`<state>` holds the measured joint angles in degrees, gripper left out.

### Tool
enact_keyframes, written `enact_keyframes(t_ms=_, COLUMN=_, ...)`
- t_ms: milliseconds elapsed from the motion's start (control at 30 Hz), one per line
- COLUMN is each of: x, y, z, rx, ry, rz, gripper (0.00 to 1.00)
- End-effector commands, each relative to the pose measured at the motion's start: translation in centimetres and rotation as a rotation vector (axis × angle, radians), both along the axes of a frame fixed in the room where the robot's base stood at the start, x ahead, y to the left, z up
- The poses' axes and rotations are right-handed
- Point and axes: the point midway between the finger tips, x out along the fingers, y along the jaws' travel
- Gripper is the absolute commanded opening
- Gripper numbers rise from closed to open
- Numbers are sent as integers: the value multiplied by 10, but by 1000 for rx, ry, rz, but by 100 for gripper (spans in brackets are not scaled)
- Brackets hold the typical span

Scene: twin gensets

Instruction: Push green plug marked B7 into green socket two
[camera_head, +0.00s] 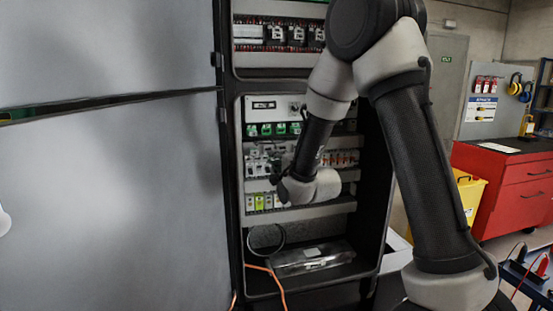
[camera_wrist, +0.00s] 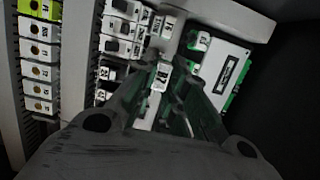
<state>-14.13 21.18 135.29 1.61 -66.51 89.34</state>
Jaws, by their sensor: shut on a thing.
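My gripper (camera_wrist: 165,88) is shut on the green plug, whose white label B7 (camera_wrist: 157,77) shows between the fingers in the wrist view. Green parts show beside and behind the fingers. In the head view my gripper (camera_head: 277,172) is inside the open cabinet, below a row of green sockets (camera_head: 266,130). I cannot tell which socket is number two. The plug itself is hidden in the head view. The wrist view does not clearly show the plug's front end or whether it touches a socket.
Rows of breakers and terminals (camera_head: 262,202) line the cabinet, close around my gripper. White marked terminals (camera_wrist: 36,70) stand at the left in the wrist view. A white-and-green module (camera_wrist: 228,72) is at the right. A grey cabinet door (camera_head: 110,190) fills the left.

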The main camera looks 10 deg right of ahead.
Motion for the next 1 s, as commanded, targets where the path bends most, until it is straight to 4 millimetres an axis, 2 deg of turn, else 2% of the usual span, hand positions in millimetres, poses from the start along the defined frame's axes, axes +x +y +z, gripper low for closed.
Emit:
enact_keyframes(t_ms=433, x=0, y=0, z=3, rx=0, ry=-1, rz=0, gripper=0)
enact_keyframes(t_ms=1000, x=0, y=0, z=47, rx=0, ry=-2, rz=0, gripper=0)
